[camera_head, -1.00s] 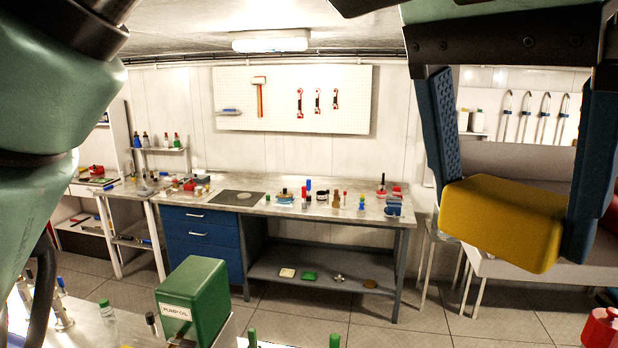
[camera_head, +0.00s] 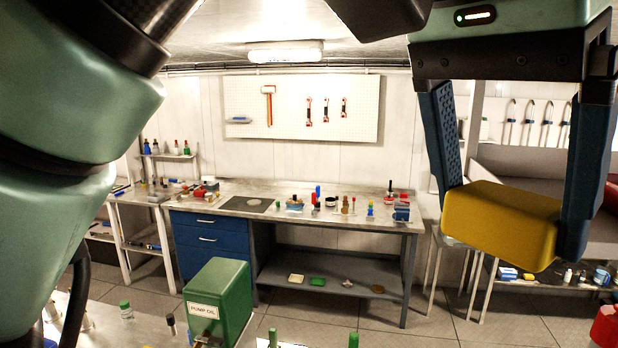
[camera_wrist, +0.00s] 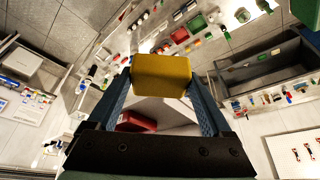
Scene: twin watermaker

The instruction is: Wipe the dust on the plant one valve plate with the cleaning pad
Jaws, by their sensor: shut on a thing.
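My gripper (camera_head: 503,222) is at the right of the head view, with its two blue fingers shut on a yellow block-shaped pad (camera_head: 500,224). The pad is held in the air, well clear of any surface. In the wrist view the pad (camera_wrist: 161,76) sits between the fingertips of my gripper (camera_wrist: 160,80). I cannot pick out the plant one valve plate or any dust on it in these frames.
A workbench (camera_head: 345,222) with many small items stands against the back wall. A green pump oil can (camera_head: 218,300) stands on a nearer surface at the lower left. A pegboard (camera_head: 350,105) holds tools. Tiled floor (camera_head: 330,315) lies open before the bench.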

